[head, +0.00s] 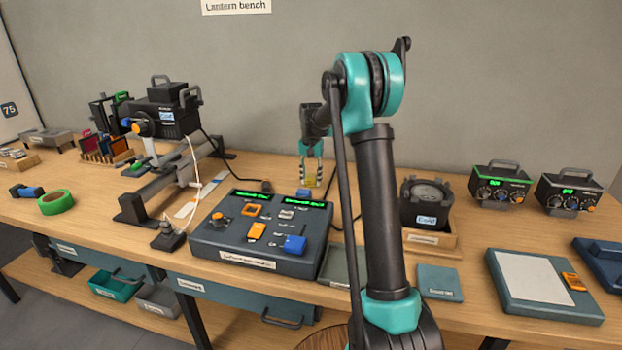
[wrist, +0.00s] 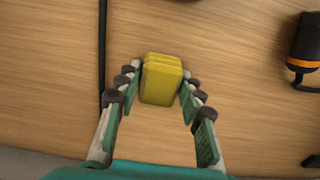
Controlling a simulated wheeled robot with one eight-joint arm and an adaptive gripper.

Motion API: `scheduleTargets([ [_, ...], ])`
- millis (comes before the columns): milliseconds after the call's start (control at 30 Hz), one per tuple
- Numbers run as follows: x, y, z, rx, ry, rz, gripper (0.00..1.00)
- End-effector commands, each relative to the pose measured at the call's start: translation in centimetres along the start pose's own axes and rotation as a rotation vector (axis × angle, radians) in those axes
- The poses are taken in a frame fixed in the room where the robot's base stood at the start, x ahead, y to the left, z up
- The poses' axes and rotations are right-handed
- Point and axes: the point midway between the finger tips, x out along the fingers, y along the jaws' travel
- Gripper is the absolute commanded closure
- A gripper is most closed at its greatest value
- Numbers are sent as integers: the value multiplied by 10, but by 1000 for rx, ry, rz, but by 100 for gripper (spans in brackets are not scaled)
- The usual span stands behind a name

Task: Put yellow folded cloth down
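The yellow folded cloth (wrist: 161,79) is a small block with ridged folds, seen between the fingertips of my gripper (wrist: 161,82) in the wrist view. The fingertips are against its left and right sides, and bare wood shows around it. In the head view, my gripper (head: 311,168) points down behind the control console, with the cloth (head: 311,183) small and partly covered between its fingers. I cannot tell whether the cloth's underside touches the bench.
The wooden bench (head: 375,187) has free wood behind the console (head: 258,235). A black cable (wrist: 102,60) runs left of the cloth, and a black and orange object (wrist: 306,45) lies to the right. A black round device (head: 427,203) stands right of my arm.

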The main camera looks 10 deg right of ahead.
Motion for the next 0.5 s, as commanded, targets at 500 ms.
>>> scheduleTargets([
  [500, -4, 0, 0, 0, 0, 0, 42],
])
